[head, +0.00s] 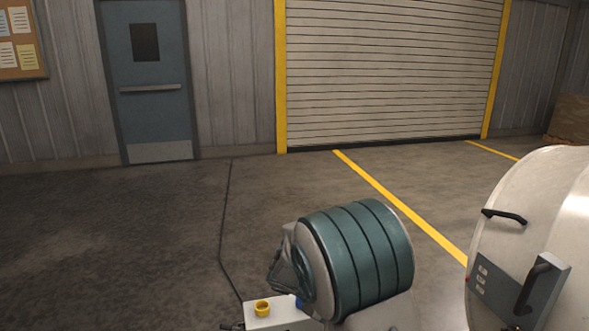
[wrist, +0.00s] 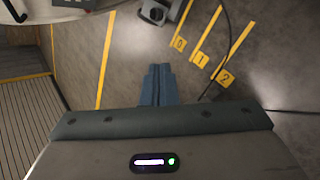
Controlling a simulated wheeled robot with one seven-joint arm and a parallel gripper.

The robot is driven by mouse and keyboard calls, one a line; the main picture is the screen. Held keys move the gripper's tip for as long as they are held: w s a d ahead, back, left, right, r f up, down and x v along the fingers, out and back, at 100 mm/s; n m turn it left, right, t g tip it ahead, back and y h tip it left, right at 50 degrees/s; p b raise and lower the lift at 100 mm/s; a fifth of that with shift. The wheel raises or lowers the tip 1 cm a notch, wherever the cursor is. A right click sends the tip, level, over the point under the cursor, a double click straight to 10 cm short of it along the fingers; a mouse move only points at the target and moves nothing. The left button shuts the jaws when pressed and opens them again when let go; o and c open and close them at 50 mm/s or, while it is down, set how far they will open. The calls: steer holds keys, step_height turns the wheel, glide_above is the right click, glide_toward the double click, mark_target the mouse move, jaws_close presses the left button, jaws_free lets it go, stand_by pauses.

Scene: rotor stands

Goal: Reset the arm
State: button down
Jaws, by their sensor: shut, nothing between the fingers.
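My gripper (wrist: 157,85) shows in the wrist view, its blue-grey fingers together with nothing between them. It points out over bare concrete floor, clear of the things around it. A grey body with a green light and a dark teal edge fills the bottom of that view. I cannot make out the gripper in the head view.
A white rounded casing (head: 540,225) with black handles stands at the right. A small box (head: 280,316) with a yellow ring is low centre. Yellow floor marks "0", "1", "2" (wrist: 200,58) lie right of the fingers. A roller door (head: 395,70) closes the back.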

steer(key=s+d+r+m+y+p, duration=0.3)
steer(key=s+r+m+y+p, duration=0.5)
steer(key=s+r, duration=1.3)
steer(key=s+p, duration=0.2)
steer(key=s, duration=0.1)
steer(key=shift+r+m, duration=0.15)
steer(key=shift+m, duration=0.15)
steer(key=shift+d, duration=0.1)
